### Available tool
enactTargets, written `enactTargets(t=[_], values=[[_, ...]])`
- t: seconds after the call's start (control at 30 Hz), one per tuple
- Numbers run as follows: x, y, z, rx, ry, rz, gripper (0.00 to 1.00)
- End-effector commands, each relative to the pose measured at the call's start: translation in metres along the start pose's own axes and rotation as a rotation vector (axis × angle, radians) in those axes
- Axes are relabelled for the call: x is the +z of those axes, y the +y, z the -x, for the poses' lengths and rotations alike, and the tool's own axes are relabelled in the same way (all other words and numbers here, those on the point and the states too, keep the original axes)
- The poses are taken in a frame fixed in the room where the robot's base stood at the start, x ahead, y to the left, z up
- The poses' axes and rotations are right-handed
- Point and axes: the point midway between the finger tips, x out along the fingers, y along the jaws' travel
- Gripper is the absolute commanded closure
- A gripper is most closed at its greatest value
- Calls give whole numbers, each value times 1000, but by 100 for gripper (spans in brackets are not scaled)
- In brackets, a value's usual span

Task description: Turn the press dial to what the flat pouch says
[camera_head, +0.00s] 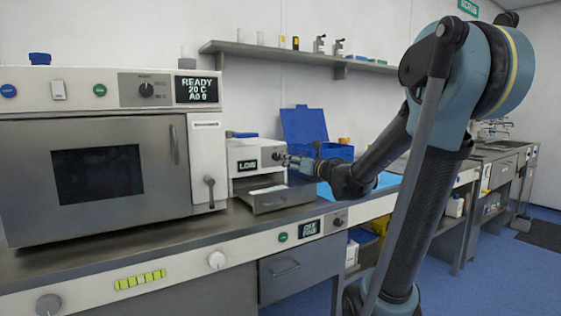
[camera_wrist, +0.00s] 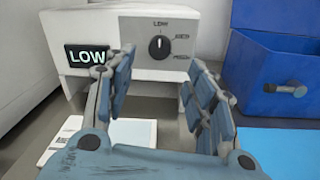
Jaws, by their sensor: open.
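The press is a white box (camera_head: 243,150) on the counter with a lit display reading LOW; it also shows in the wrist view (camera_wrist: 212,48). Its round black dial (camera_wrist: 159,47) has a white mark pointing up to LOW; two more labels at its right are too blurred to read surely. My gripper (camera_wrist: 158,62) is open, with its two fingers on either side of the dial and a little below it, apparently not touching it.
A large steel oven-like machine (camera_head: 95,170) with a READY display stands left of the press. An open blue box (camera_wrist: 275,80) stands close at its right, beside a blue mat (camera_wrist: 285,150). A shelf (camera_head: 290,53) runs along the wall above.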

Motion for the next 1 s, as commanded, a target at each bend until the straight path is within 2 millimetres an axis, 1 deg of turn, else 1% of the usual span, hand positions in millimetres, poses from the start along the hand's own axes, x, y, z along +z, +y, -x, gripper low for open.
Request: enactTargets(t=[0.03, 0.1, 0.5, 0.7, 1.0], values=[[0, 0, -8, 2, 0, 0, 50], [0, 0, -17, 2, 0, 0, 50], [0, 0, -67, 1, 0, 0, 50], [0, 0, -81, 0, 0, 0, 50], [0, 0, -85, -1, 0, 0, 50]])
